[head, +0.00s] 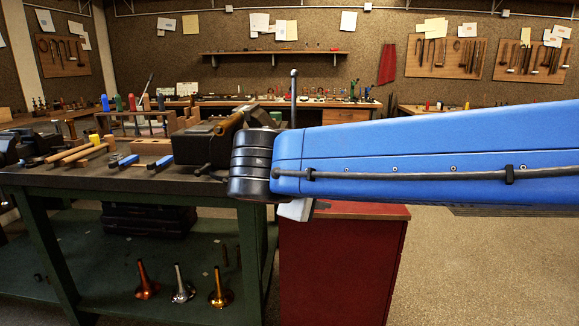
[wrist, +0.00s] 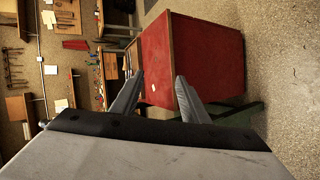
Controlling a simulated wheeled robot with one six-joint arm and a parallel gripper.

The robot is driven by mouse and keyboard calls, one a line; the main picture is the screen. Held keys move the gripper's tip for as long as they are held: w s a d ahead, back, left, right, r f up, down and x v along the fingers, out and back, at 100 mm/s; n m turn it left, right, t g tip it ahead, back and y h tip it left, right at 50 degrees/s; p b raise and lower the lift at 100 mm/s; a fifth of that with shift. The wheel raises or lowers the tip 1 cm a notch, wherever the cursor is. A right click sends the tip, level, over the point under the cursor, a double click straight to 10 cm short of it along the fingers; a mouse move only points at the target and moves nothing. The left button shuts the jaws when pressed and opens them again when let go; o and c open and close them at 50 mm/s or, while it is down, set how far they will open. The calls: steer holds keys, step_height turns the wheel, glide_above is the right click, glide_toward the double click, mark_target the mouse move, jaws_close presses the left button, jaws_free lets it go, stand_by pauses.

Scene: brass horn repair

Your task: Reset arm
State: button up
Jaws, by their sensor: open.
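My blue arm (head: 430,150) reaches across the head view from the right edge to a black joint near the middle. My gripper (wrist: 158,84) shows in the wrist view with its two grey fingers apart and nothing between them. In the head view only a pale bit of the hand shows below the arm; the fingers there are hidden. Beyond the fingers, in the wrist view, is a red cabinet (wrist: 195,50). It also shows in the head view (head: 340,265), below the arm.
A green workbench (head: 110,180) at the left carries hammers, blue-handled tools and a black block. Three horn bells, copper (head: 146,285), silver (head: 182,287) and brass (head: 220,290), stand on its lower shelf. Open floor (head: 490,275) lies at the right. Benches and tool boards line the back wall.

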steer(key=s+d+f+m+g+y, duration=0.1)
steer(key=s+d+f+m+g, duration=0.1)
steer(key=s+d+f, duration=0.3)
steer(key=d+f+m+g, duration=0.1)
steer(key=d+f, duration=0.2)
steer(key=d, duration=0.3)
steer(key=s+d+f+m+g+y, duration=0.1)
steer(key=s+d+f+m+g, duration=0.15)
steer(key=d, duration=0.35)
steer(key=s+d+f+m+y, duration=0.4)
steer(key=s+f+m, duration=0.2)
steer(key=s+f, duration=0.5)
steer(key=shift+s+d, duration=0.2)
steer(key=shift+s, duration=0.1)
